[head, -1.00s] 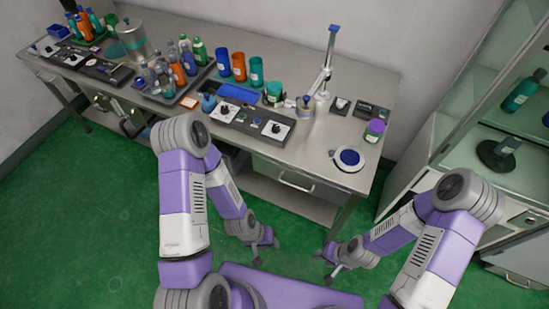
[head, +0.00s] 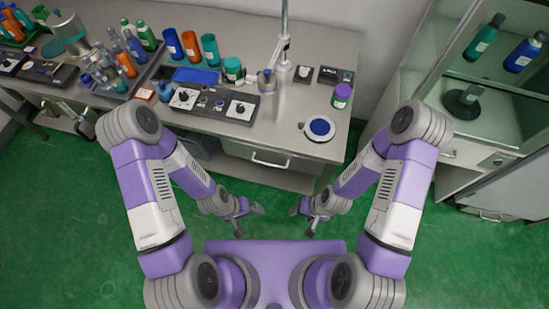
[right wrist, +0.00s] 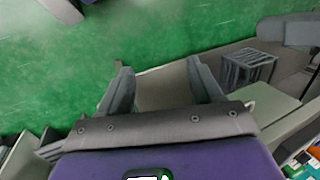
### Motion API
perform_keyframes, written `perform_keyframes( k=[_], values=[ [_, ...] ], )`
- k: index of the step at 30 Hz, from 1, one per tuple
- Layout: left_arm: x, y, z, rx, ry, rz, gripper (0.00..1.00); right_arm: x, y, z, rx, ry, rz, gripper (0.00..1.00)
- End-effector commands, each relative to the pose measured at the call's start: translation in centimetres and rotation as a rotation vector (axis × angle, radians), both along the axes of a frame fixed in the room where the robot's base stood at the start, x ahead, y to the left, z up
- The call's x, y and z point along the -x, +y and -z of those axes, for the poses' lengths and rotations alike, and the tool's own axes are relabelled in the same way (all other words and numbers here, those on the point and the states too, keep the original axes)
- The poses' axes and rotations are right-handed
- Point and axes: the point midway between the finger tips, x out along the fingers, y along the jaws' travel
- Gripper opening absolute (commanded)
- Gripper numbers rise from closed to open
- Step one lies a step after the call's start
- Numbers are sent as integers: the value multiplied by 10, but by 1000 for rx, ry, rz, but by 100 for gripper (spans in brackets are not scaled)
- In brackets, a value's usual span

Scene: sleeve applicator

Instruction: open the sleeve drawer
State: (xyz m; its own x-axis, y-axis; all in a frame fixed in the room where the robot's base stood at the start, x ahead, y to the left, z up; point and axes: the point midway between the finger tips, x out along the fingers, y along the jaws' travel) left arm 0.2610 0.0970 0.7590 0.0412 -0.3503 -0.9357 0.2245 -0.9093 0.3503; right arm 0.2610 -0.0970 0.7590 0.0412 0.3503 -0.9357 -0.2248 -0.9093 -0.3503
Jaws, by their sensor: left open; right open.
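A drawer (head: 250,152) with a pale front and a bar handle (head: 270,162) sits under the right part of the metal table. It looks shut. My left gripper (head: 249,221) is open and empty, in front of the table and below the handle in the head view. My right gripper (head: 301,222) is open and empty, to the right of the left one and apart from the handle. The right wrist view shows its two spread fingers (right wrist: 161,85) with nothing between them. No handle can be made out there.
The table top (head: 280,125) holds a control panel (head: 215,103), several bottles and cups, a purple-lidded jar (head: 341,95) and a round blue-topped disc (head: 319,128). A glass-fronted cabinet (head: 480,120) stands at the right. The green floor (head: 75,220) is clear at the left.

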Motion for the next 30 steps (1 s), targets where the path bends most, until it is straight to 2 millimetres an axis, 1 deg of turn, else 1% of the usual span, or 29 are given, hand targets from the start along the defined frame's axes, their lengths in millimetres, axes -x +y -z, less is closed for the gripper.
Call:
perform_keyframes(
  k=[1, 5, 6, 8, 11, 12, 15, 17, 18, 21, 24, 27, 30],
  values=[
    [0, 0, 0, 0, 0, 0, 100, 0, 0, 0, -1, 0, 1, 57],
    [0, 0, 9, 0, 0, 0, 100, -5, 7, 10, -45, -2, 39, 38],
    [0, 0, 14, 0, 0, 0, 100, -9, 12, 15, -79, -4, 64, 31],
    [0, 0, 25, 0, 0, 0, 100, -18, 21, 25, -145, -7, 120, 23],
    [0, 0, 46, 0, 0, 0, 100, -39, 40, 41, -297, -13, 241, 23],
    [0, 0, 54, 0, 0, 0, 100, -49, 46, 44, -363, -15, 292, 23],
    [0, 0, 74, 0, 0, 0, 100, -76, 57, 49, -533, -16, 416, 23],
    [0, 0, 86, 0, 0, 0, 100, -93, 59, 49, -635, -18, 487, 23],
    [0, 0, 93, 0, 0, 0, 100, -103, 58, 49, -700, -18, 531, 23],
    [0, 0, 109, 0, 0, 0, 100, -127, 51, 45, -845, -20, 619, 23],
    [0, 0, 120, 0, 0, 0, 100, -145, 41, 40, -954, -23, 679, 23],
    [0, 0, 126, 0, 0, 0, 100, -155, 32, 35, -1023, -24, 713, 23],
    [0, 0, 128, 0, 0, 0, 100, -160, 28, 32, -1056, -22, 727, 23]
  ],
)
